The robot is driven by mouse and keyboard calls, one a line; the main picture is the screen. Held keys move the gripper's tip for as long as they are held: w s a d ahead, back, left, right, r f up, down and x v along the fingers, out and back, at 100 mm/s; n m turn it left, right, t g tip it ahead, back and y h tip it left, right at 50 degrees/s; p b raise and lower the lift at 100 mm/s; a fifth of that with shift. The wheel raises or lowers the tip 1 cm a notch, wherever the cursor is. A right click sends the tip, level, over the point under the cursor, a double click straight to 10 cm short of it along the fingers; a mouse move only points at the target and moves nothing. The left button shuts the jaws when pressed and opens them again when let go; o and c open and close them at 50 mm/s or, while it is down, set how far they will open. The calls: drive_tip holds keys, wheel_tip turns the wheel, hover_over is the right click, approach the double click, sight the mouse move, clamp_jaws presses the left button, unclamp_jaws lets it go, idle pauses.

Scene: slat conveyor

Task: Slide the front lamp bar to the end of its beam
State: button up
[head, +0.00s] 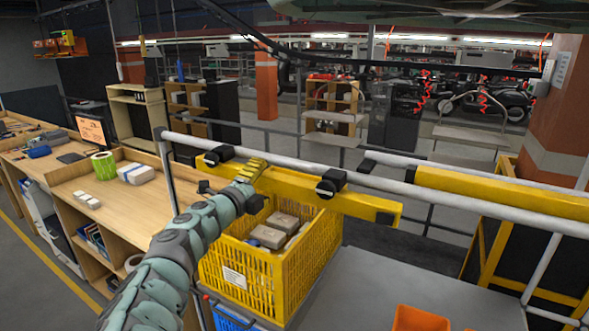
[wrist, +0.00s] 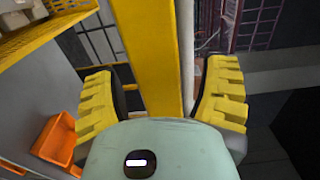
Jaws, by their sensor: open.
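A yellow lamp bar (head: 300,187) hangs by black clamps from a long grey-white beam (head: 280,165). A second yellow bar (head: 500,192) is farther right along the rails. My gripper (head: 252,170) is at the first bar, left of its right-hand clamp (head: 331,182). In the wrist view the bar (wrist: 153,50) runs between the two yellow fingers of my gripper (wrist: 158,97). The fingers are open, with a gap on each side of the bar. The gripper hides part of the bar in the head view.
A yellow crate (head: 255,270) with several grey-brown boxes stands below the bar, beside a grey surface (head: 390,285). An orange bin (head: 420,318) is at the front right and shows in the wrist view (wrist: 60,140). Wooden workbenches (head: 115,190) are at left.

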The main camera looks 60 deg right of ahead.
sight(271, 177)
drive_tip(key=shift+s+d+r, duration=0.15)
drive_tip(key=shift+d, duration=0.5)
drive_tip(key=shift+w+d, duration=0.2)
drive_tip(key=shift+w+d+f, duration=0.1)
drive_tip(key=shift+d+f, duration=0.15)
drive_tip(key=shift+d, duration=0.35)
drive_tip(key=shift+s+d, duration=0.2)
drive_tip(key=shift+d, duration=0.15)
clamp_jaws()
